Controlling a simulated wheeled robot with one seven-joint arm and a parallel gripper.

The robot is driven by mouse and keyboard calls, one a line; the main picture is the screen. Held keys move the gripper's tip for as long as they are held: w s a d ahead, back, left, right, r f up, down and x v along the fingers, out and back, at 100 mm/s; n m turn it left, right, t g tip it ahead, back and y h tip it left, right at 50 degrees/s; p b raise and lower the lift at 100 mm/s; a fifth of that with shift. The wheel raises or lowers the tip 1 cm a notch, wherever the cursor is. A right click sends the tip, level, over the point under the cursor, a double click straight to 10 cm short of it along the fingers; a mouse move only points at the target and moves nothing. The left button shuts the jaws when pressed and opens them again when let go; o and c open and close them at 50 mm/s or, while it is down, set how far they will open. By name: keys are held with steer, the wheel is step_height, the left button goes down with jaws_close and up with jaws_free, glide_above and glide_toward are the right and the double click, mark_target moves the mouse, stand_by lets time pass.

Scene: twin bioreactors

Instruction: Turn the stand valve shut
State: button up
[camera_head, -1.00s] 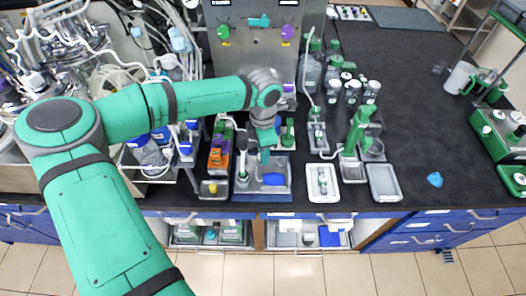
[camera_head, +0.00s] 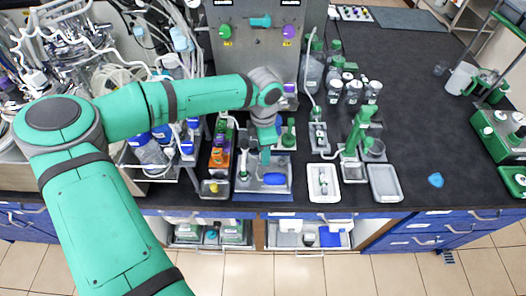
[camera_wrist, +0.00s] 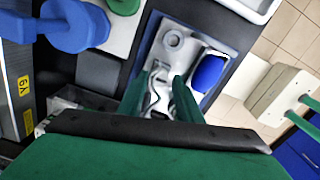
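My gripper (camera_head: 265,158) points down over a grey tray-like stand (camera_head: 240,190) near the bench's front edge. In the wrist view, the green fingers of my gripper (camera_wrist: 167,76) are apart, with a narrow gap and a small pale and dark fitting between them. A blue rounded handle (camera_wrist: 208,72) lies on the pale stand (camera_wrist: 225,47), just right of the right finger. The same blue handle (camera_head: 275,179) shows in the head view. I cannot tell which part is the stand valve, or whether a finger touches it.
A blue knob (camera_wrist: 75,24) and a green knob (camera_wrist: 124,5) are close by at upper left in the wrist view. An orange box (camera_head: 220,162) stands left of the stand, and a white tray (camera_head: 323,195) lies right.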

step_height(320, 180, up, 10)
steer(key=shift+r, duration=0.15)
stand_by(0.3)
steer(key=shift+a, duration=0.15)
